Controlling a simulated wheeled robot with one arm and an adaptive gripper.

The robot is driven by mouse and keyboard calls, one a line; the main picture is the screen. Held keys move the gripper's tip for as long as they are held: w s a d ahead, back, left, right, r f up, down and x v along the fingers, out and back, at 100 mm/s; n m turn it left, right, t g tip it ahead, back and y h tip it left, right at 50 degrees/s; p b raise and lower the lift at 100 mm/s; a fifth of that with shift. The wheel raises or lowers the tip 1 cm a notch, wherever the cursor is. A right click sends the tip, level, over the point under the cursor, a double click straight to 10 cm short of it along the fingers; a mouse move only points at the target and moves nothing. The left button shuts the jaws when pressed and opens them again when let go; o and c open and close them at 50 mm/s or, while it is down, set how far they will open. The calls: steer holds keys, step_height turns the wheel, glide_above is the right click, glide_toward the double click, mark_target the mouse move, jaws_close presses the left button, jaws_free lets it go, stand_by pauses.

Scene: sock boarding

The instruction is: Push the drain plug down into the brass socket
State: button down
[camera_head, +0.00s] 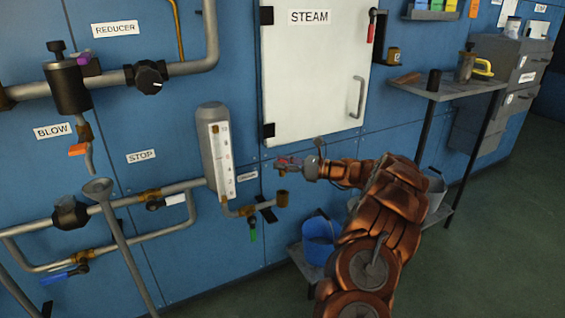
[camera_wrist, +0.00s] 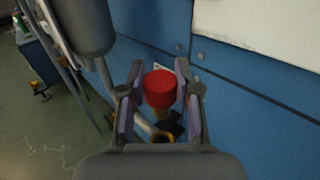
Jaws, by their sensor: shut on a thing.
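The drain plug (camera_wrist: 160,87) has a red cap with a brass-coloured lower part. My gripper (camera_wrist: 158,80) is shut on it, one finger on each side of the cap. The brass socket (camera_wrist: 162,137) shows below the plug in the wrist view, partly hidden by the gripper. In the head view my gripper (camera_head: 287,163) is a little above the socket (camera_head: 282,198), with a visible gap between them. The plug is too small there to make out clearly. The socket is at the right end of a short pipe.
A gauge cylinder (camera_head: 213,150) stands left of the socket, with a green-handled valve (camera_head: 252,228) below. The blue wall and white STEAM door (camera_head: 315,75) are behind.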

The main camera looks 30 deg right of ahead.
mark_target(283, 175)
steer(key=shift+r, duration=0.2)
steer(key=shift+f, duration=3.1)
steer(key=shift+p, duration=1.2)
steer(key=shift+f+b, duration=0.45)
steer(key=shift+f, duration=1.5)
steer(key=c, duration=0.7)
jaws_free()
steer(key=shift+c, duration=0.2)
steer(key=shift+s, duration=0.1)
steer(key=v, duration=1.2)
